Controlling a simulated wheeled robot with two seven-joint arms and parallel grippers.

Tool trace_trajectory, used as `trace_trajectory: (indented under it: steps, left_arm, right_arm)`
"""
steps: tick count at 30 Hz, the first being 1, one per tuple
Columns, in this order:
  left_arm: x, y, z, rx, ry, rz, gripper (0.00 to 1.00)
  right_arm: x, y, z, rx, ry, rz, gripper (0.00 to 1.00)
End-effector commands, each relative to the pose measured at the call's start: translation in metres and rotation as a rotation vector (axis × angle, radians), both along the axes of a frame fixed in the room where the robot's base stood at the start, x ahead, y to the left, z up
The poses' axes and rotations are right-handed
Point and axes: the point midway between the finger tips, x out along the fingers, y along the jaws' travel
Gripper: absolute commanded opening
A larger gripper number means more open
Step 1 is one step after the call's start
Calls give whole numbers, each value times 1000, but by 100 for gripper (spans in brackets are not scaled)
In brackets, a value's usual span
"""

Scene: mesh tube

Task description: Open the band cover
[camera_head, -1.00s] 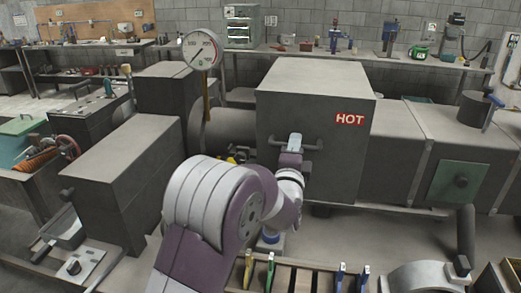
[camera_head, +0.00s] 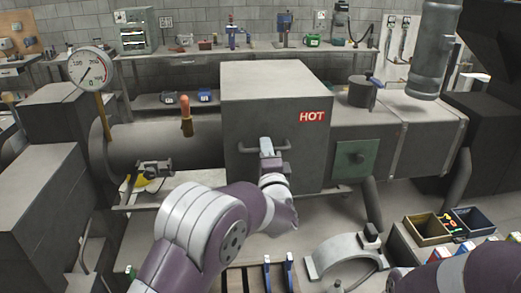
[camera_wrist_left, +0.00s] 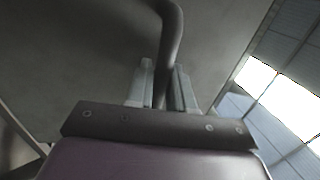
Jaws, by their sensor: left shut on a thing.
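The band cover appears to be the large dark grey box (camera_head: 275,100) with a red HOT label (camera_head: 312,117) around the middle of the grey horizontal tube (camera_head: 180,145). A bar handle (camera_head: 250,148) is on its front face. My left gripper (camera_head: 266,146) is shut on this handle. In the left wrist view, the two fingers (camera_wrist_left: 160,88) close on either side of the curved dark handle bar (camera_wrist_left: 174,35). A length of tube left of the box is bare. My right gripper is out of the picture; part of my right arm shows at the lower right.
A pressure gauge (camera_head: 91,68) stands at the left. An orange-handled tool (camera_head: 186,115) is by the bare tube. A green plate (camera_head: 356,160) is on the right section. A curved grey piece (camera_head: 340,255) and a parts bin (camera_head: 427,230) stand in front.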

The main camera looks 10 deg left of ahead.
Motion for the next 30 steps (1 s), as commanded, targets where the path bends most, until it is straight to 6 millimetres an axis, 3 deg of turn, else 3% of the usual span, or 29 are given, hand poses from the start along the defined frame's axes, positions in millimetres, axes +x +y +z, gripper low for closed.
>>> trace_trajectory:
  steps: [5,6,7,17,20,30]
  left_arm:
    - [0,0,0,0,-1,-1,0]
    - [0,0,0,0,-1,-1,31]
    - [0,0,0,0,-1,-1,38]
    - [-4,-1,-1,-1,-1,-1,38]
    - [-21,-5,-6,1,0,-3,38]
    - [-103,-26,-22,1,0,-4,38]
  right_arm:
    - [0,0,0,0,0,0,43]
    - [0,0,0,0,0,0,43]
    - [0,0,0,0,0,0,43]
    - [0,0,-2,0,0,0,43]
    - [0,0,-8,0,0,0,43]
    - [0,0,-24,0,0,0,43]
